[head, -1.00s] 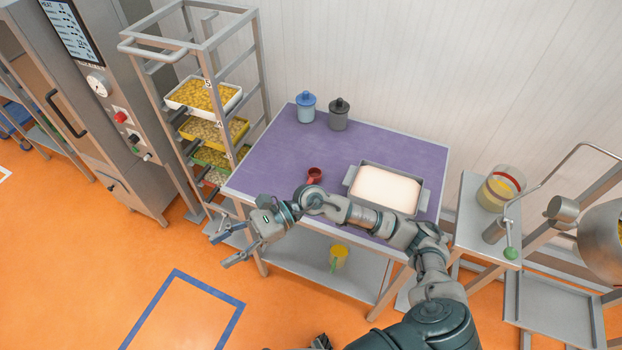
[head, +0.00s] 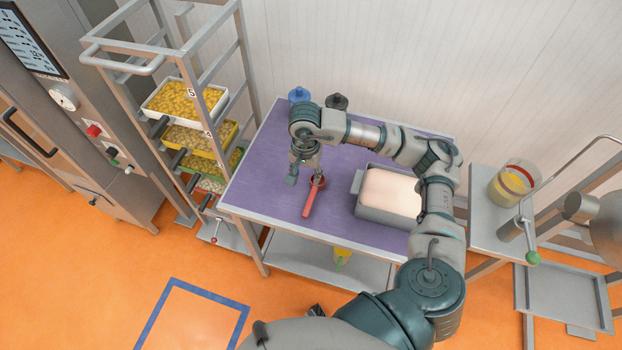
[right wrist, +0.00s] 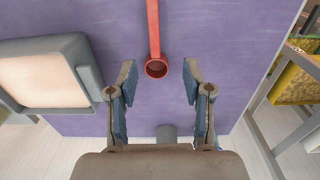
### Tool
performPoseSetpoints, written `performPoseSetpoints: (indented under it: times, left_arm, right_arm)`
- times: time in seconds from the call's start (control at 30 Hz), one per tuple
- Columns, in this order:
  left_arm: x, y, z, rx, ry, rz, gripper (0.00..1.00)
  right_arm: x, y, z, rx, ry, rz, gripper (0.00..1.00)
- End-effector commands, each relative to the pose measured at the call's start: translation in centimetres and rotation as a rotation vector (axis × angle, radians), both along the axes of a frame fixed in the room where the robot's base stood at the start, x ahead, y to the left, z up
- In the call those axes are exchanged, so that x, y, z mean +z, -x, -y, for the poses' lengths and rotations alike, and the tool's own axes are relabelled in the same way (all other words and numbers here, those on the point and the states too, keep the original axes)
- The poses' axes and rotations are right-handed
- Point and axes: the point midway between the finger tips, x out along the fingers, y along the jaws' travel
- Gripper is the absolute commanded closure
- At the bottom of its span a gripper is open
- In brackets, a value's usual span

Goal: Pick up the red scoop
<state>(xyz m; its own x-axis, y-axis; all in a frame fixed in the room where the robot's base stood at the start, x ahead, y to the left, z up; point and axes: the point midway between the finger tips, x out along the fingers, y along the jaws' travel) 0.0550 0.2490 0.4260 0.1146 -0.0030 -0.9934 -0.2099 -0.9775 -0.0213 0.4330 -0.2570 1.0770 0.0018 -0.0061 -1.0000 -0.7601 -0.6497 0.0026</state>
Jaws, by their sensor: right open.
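The red scoop (head: 309,200) lies on the purple tabletop (head: 260,185), left of the metal tray. Its handle points toward the table's front edge. In the right wrist view the scoop's round cup (right wrist: 156,68) shows near the gap between the fingertips, with the handle running up out of the picture. My right gripper (head: 305,181) is open above the table at the cup end of the scoop. In the right wrist view its fingers (right wrist: 158,75) are spread with the cup between their tips. I cannot tell its exact height above the scoop. My left gripper is not in view.
A metal tray (head: 365,214) with pale contents (head: 393,192) sits right of the scoop. Blue (head: 299,94) and dark (head: 337,101) lidded canisters stand at the back, partly hidden by my arm. A tray rack (head: 255,100) stands close on the left. The table's left front is clear.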

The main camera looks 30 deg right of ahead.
Motion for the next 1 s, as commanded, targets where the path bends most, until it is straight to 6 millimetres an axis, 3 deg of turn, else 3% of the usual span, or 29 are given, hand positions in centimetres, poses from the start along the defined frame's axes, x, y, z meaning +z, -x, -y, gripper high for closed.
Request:
performPoseSetpoints:
  times: [0.1,0.23,0.37,0.6,0.83,1.0]
  left_arm:
    - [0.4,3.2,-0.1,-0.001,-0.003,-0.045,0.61]
    - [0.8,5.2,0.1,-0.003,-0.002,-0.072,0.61]
    - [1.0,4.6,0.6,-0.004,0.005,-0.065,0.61]
    - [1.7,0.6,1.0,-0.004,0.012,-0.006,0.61]
    - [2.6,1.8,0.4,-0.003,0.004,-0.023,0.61]
    - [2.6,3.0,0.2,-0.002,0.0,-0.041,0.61]
  right_arm:
    - [-3.1,-0.1,0.0,-0.001,0.0,-0.009,0.5]
    - [-6.2,-0.4,0.0,-0.002,-0.001,-0.011,0.5]
    - [-8.3,-0.5,-0.2,0.0,-0.001,-0.008,0.5]
    - [-10.2,-0.1,-0.1,0.0,0.001,-0.007,0.5]
    - [-13.8,0.3,0.4,-0.002,-0.002,-0.008,0.5]
    - [-14.8,0.3,0.4,-0.001,-0.002,-0.006,0.5]
